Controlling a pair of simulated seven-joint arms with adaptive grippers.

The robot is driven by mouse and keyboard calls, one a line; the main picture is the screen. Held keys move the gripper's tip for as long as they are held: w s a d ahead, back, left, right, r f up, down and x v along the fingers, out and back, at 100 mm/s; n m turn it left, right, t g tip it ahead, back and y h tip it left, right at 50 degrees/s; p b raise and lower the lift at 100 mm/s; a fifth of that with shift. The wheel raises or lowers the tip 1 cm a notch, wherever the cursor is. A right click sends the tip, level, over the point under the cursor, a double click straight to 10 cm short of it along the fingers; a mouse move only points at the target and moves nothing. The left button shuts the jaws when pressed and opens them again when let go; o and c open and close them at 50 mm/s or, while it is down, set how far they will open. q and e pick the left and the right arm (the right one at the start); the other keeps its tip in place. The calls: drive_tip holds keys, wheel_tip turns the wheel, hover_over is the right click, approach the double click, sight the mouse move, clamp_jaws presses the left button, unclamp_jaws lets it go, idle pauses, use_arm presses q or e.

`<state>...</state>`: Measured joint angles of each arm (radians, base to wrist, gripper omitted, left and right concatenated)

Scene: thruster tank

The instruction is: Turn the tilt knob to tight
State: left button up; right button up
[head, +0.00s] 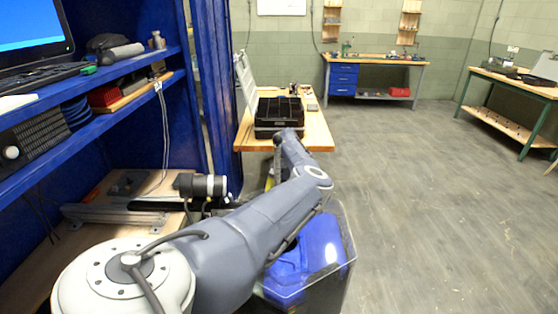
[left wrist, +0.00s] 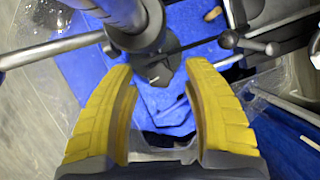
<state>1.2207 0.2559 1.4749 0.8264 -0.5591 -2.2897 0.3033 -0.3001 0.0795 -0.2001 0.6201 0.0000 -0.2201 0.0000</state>
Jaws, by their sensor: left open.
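In the left wrist view my left gripper (left wrist: 158,75) has its two yellow fingers spread, with nothing held between them. A dark grey shaft and collar (left wrist: 140,28) stand just beyond the fingertips, with a small grey part (left wrist: 160,68) below. To their right is a dark lever with rounded ends (left wrist: 250,45). I cannot tell which of these parts is the tilt knob, or its setting. In the head view a clear tank (head: 343,240) with blue inside stands behind my arm. A dark motor part with a pale ring (head: 205,185) lies left of it. My right gripper is out of view.
Blue shelves (head: 90,165) close off the left side, with a monitor (head: 30,38) on top. A wooden table (head: 316,130) with a black tray (head: 279,112) stands beyond the tank. More workbenches (head: 372,60) stand farther back. The grey floor (head: 430,210) on the right is clear.

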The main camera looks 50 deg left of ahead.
use_arm(q)
drive_tip(key=shift+f, duration=0.25)
clamp_jaws()
idle(0.3)
